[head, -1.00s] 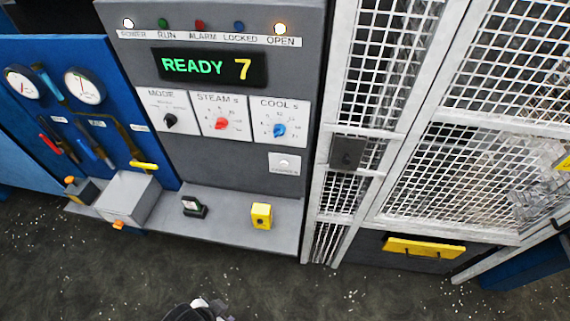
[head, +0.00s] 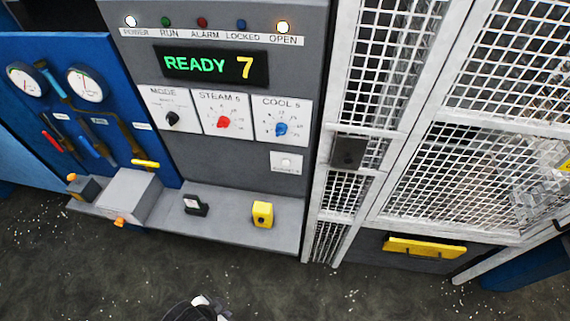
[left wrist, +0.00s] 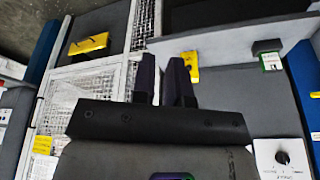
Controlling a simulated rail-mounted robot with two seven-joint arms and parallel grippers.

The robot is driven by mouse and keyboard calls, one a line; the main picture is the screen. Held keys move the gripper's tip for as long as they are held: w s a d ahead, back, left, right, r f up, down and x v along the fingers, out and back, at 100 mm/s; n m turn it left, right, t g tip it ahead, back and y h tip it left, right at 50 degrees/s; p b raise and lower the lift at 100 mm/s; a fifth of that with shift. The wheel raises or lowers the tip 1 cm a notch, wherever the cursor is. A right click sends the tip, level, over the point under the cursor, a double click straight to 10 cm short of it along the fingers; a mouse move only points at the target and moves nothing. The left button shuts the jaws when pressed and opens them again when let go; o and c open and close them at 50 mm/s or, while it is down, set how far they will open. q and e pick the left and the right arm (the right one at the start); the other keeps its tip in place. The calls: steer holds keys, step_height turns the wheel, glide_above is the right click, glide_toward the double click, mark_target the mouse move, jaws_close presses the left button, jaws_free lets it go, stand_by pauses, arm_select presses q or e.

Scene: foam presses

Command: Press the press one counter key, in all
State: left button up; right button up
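The press panel (head: 245,120) stands ahead with a lit display (head: 211,66) reading READY 7. A small white plate with a round pale button (head: 286,162) sits at its lower right; its label is too blurred to read surely, and it looks like the counter key. My left gripper (head: 197,308) shows only partly at the bottom edge in the head view, well below and left of that button. In the left wrist view the dark fingers (left wrist: 163,80) stand slightly apart with nothing between them. The button cannot be made out there. My right gripper is not in view.
MODE, STEAM and COOL knobs (head: 222,121) sit above the button. The shelf (head: 240,210) carries a yellow block (head: 262,214), a small dark device (head: 195,205) and a grey box (head: 128,195). A white mesh gate (head: 420,110) stands to the right. The POWER and OPEN lamps (head: 283,27) glow.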

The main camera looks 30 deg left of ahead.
arm_select(q)
jaws_close()
stand_by(0.4)
stand_by(0.9)
